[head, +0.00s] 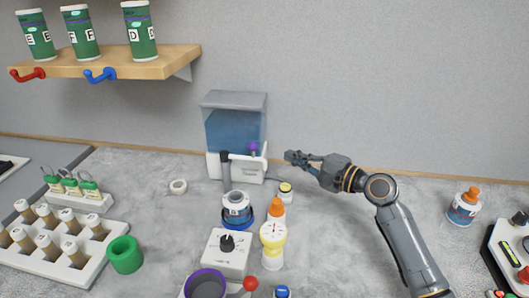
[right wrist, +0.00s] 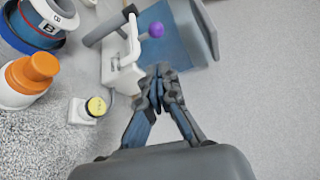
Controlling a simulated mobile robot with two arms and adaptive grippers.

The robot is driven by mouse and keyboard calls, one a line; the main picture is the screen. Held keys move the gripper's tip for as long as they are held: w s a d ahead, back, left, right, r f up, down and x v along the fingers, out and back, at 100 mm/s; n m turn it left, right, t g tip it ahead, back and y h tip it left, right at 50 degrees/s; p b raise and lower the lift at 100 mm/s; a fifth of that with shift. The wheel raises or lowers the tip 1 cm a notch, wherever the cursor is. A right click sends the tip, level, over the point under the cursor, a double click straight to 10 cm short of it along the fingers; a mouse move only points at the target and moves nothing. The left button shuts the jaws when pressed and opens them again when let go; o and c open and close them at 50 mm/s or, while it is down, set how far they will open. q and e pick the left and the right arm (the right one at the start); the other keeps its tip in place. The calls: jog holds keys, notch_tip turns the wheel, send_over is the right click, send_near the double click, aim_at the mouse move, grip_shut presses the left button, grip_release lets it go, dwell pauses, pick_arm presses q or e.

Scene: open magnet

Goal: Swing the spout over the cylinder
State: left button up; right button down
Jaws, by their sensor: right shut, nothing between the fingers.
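A dispenser with a blue-filled tank (head: 236,130) on a white base stands against the back wall. It has a purple knob (head: 253,146) and a dark upright rod (head: 225,168) at its front left; I cannot tell which part is the spout. In the right wrist view the purple knob (right wrist: 156,30) and dark rod (right wrist: 105,31) show close up. My right gripper (head: 292,157) is shut and empty, to the right of the dispenser and apart from it; its fingertips also show in the wrist view (right wrist: 161,72). I cannot pick out the cylinder for certain. My left gripper is out of view.
A bottle marked B (head: 235,204) on a blue base, a small yellow-topped piece (head: 286,190), an orange-capped bottle (head: 277,209) and a dial box (head: 226,253) stand before the dispenser. A wooden shelf (head: 110,63) overhangs the left. The counter right of the dispenser is mostly clear.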

jog(key=shift+r, duration=0.1)
jog(key=p+x, duration=0.1)
jog(key=x, duration=0.9)
jog(key=shift+p, duration=0.3)
jog(key=shift+s, duration=0.1)
